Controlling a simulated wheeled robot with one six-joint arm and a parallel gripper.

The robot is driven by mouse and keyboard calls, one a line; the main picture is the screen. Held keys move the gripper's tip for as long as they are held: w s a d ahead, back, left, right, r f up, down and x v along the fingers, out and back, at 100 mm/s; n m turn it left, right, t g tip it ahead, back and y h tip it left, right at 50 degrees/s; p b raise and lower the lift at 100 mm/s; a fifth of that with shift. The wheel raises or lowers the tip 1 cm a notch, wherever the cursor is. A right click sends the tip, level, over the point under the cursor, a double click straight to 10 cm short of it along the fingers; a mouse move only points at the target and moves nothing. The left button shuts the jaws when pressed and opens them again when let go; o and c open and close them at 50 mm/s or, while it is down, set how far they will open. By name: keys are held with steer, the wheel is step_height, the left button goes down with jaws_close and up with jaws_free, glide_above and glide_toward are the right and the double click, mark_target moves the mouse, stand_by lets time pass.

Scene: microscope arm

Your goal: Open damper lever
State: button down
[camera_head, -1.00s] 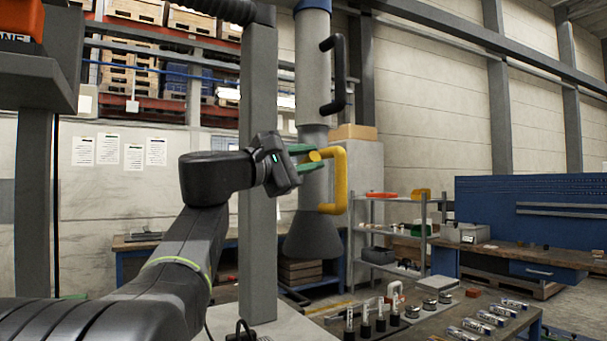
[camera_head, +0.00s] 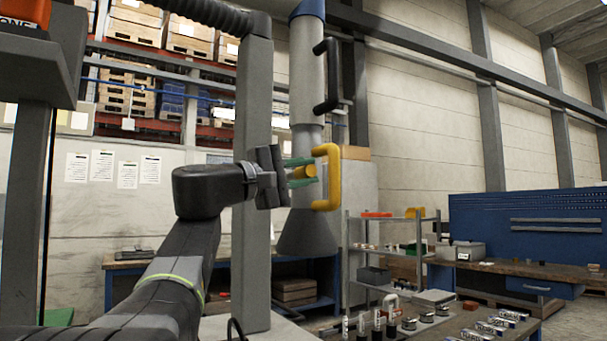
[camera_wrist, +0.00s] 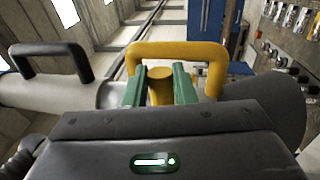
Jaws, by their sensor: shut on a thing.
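The damper lever is a short yellow cylinder (camera_head: 311,170) on the grey extraction arm (camera_head: 308,145), above its dark hood (camera_head: 305,235). My gripper (camera_head: 303,172) has green fingers that come from the left and are shut on the lever. In the wrist view the fingers (camera_wrist: 159,88) lie on either side of the yellow lever end (camera_wrist: 160,72). A yellow D-shaped handle (camera_head: 333,178) sits just right of the lever, and in the wrist view it arches behind the fingers (camera_wrist: 190,50). The lever's base is hidden by the fingers.
A black handle (camera_head: 332,75) sits higher on the extraction arm. A grey post (camera_head: 256,110) stands just left of it, behind my wrist. A workbench (camera_head: 420,333) with bottles and small parts is below right, and a metal shelf (camera_head: 392,219) stands behind it.

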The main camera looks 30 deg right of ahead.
steer(key=c, duration=1.2)
jaws_free()
steer(key=shift+a, duration=0.1)
steer(key=v, duration=1.3)
steer(key=shift+a, duration=0.3)
steer(key=x, duration=1.4)
steer(key=shift+f, duration=0.1)
steer(key=shift+a, duration=0.2)
